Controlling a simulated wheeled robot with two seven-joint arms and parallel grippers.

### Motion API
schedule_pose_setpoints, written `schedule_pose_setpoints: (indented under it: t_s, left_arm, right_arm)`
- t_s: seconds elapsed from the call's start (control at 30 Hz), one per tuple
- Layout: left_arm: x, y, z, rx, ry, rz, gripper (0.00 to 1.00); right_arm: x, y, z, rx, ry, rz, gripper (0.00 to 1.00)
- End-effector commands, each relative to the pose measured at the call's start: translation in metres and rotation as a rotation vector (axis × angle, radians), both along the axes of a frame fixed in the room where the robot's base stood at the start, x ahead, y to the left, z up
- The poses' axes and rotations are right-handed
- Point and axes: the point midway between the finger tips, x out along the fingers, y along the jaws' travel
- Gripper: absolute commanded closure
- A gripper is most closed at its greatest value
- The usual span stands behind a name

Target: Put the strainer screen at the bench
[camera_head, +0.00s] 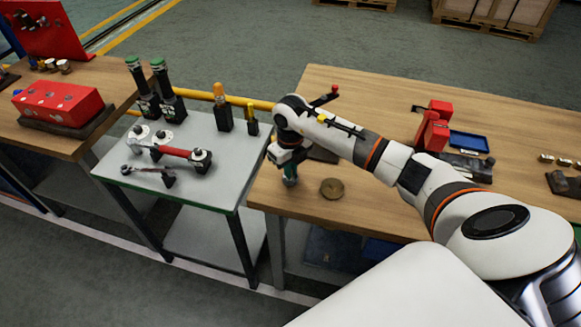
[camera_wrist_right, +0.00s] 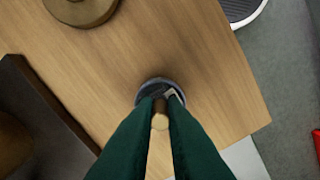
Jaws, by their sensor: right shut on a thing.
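The bench (camera_head: 380,205) is a wooden-topped table on the right in the head view. Its wooden top (camera_wrist_right: 215,75) fills much of the right wrist view. My right gripper (camera_head: 290,178) is low over the bench's near left corner, its green fingers pointing down. In the right wrist view the right gripper (camera_wrist_right: 160,112) is shut on a small round thing with a dark rim, which I take for the strainer screen (camera_wrist_right: 160,85). The fingers hide most of it. I cannot tell whether it touches the bench top. My left gripper is not in view.
A brass disc (camera_head: 332,188) lies right of the gripper; it also shows in the right wrist view (camera_wrist_right: 82,8). A red vise (camera_head: 433,125) and blue tray (camera_head: 468,141) stand farther right. A grey tool table (camera_head: 215,160) adjoins on the left.

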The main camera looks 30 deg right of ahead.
Motion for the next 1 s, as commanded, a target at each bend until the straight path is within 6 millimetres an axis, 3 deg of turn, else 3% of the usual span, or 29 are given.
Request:
schedule_pose_setpoints:
  t_s: [0.3, 0.33, 0.5, 0.77, 1.0]
  left_arm:
    - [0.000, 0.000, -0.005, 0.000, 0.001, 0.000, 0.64]
    - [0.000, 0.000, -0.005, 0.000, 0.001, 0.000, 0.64]
    - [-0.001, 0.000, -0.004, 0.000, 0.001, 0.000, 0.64]
    - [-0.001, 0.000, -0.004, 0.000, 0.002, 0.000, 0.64]
    - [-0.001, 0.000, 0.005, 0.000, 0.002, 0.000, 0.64]
  right_arm:
    - [0.000, 0.000, -0.005, 0.000, 0.000, -0.001, 1.00]
    - [0.000, 0.000, -0.005, 0.000, 0.000, -0.001, 0.88]
    - [0.000, 0.000, -0.005, 0.000, 0.000, -0.001, 0.64]
    - [0.000, 0.000, -0.004, 0.000, 0.000, -0.001, 0.64]
    - [0.000, 0.000, 0.008, 0.000, -0.001, -0.001, 0.64]
